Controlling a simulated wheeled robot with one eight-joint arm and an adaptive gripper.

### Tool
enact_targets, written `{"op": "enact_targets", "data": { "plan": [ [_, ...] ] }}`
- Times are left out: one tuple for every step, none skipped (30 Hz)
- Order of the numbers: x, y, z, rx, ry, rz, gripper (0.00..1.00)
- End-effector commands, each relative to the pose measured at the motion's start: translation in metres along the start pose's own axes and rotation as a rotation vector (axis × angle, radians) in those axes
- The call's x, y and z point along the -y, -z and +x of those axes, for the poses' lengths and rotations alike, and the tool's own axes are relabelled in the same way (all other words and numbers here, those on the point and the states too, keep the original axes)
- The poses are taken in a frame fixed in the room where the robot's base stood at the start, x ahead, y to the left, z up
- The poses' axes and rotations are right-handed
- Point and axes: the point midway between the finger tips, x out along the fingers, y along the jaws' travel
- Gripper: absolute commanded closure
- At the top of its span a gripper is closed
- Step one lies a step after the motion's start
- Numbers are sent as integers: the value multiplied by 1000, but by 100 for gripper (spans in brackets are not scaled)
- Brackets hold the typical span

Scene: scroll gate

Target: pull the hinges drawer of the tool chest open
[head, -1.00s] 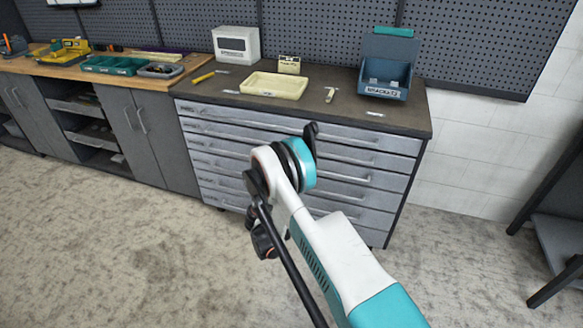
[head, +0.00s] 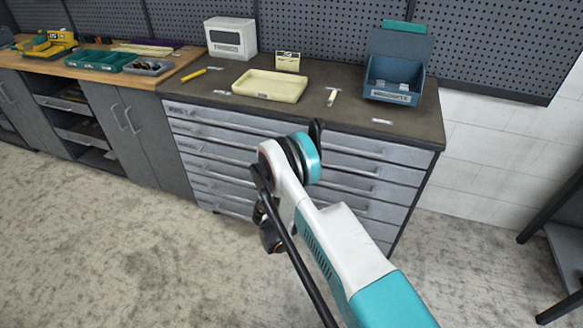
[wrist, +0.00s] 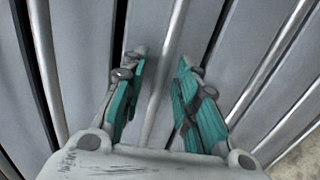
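The grey tool chest (head: 215,158) has several wide drawers, all flush and shut, each with a long bar handle. Small labels sit at the drawers' left ends; I cannot read them, so I cannot tell which is the hinges drawer. In the wrist view, drawer fronts (wrist: 85,60) fill the picture. My gripper (wrist: 161,58) is open, its two teal fingers apart. One bar handle (wrist: 166,70) runs between the fingers in the picture; I cannot tell how deep it lies or see any contact. In the head view my arm hides the fingers and part of the drawers.
On the chest top are a cream tray (head: 270,87), a blue bin (head: 392,88), a white box (head: 230,38) and small items. A wooden workbench (head: 130,75) adjoins at left. A dark stand (head: 555,240) is at right. The floor in front is clear.

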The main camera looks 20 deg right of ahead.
Motion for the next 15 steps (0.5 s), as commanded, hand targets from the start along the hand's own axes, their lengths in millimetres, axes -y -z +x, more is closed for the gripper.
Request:
{"op": "enact_targets", "data": {
  "plan": [
    [1,0,0,-1,0,0,72],
    [1,0,-1,-1,0,0,72],
    [1,0,-1,-1,0,0,72],
    [2,0,-1,-1,0,0,72],
    [2,0,-1,-1,0,0,72],
    [2,0,-1,-1,0,0,72],
    [2,0,-1,-1,0,0,72],
    [2,0,-1,-1,0,0,72],
    [2,0,0,-1,0,0,72],
    [2,0,0,-1,0,0,72],
    [2,0,0,-1,0,0,78],
    [2,0,0,-1,0,0,88],
    [2,0,0,-1,0,0,94],
    [1,0,0,-1,0,0,100],
    [1,0,0,-1,0,0,100]
  ]
}}
